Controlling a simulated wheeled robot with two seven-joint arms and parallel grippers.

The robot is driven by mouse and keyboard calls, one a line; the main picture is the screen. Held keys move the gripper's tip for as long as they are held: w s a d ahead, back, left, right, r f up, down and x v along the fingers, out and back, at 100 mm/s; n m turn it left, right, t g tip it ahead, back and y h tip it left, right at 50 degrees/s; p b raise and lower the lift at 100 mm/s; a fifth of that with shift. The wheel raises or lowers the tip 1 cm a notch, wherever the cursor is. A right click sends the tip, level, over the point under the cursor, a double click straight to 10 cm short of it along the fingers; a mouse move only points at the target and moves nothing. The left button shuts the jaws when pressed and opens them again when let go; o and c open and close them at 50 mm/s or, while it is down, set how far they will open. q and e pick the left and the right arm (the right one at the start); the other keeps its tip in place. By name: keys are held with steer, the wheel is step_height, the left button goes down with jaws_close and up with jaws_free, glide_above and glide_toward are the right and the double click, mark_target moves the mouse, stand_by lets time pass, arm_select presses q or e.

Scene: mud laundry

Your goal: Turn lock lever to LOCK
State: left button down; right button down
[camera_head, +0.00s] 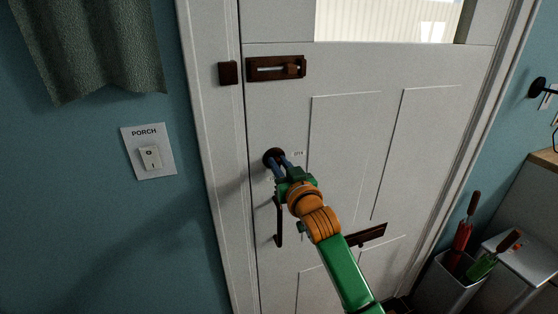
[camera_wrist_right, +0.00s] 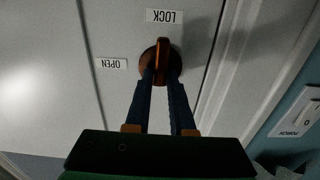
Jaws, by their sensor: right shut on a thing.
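The lock lever (camera_wrist_right: 162,58) is a brown-orange bar on a round dark base on the white door. In the right wrist view it stands upright in the picture, its upper end pointing at the LOCK label (camera_wrist_right: 164,16). The OPEN label (camera_wrist_right: 111,64) is to its left. Both labels appear upside down there. In the head view the round lock base (camera_head: 273,157) shows at the door's left side, with the lever mostly hidden. My right gripper (camera_head: 277,168) is shut on the lever, its two blue fingers (camera_wrist_right: 162,85) on either side of it. My left gripper is not in view.
A black door handle (camera_head: 278,222) hangs just below the lock. A brown slide bolt (camera_head: 276,68) is higher up. A PORCH switch (camera_head: 150,157) is on the blue wall to the left.

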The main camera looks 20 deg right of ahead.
steer(key=c, duration=0.8)
jaws_free()
steer(key=shift+s, duration=0.1)
steer(key=shift+c, duration=0.2)
steer(key=shift+r, duration=0.1)
steer(key=s+b, duration=0.2)
steer(key=s, duration=0.5)
steer(key=shift+s+d, duration=0.1)
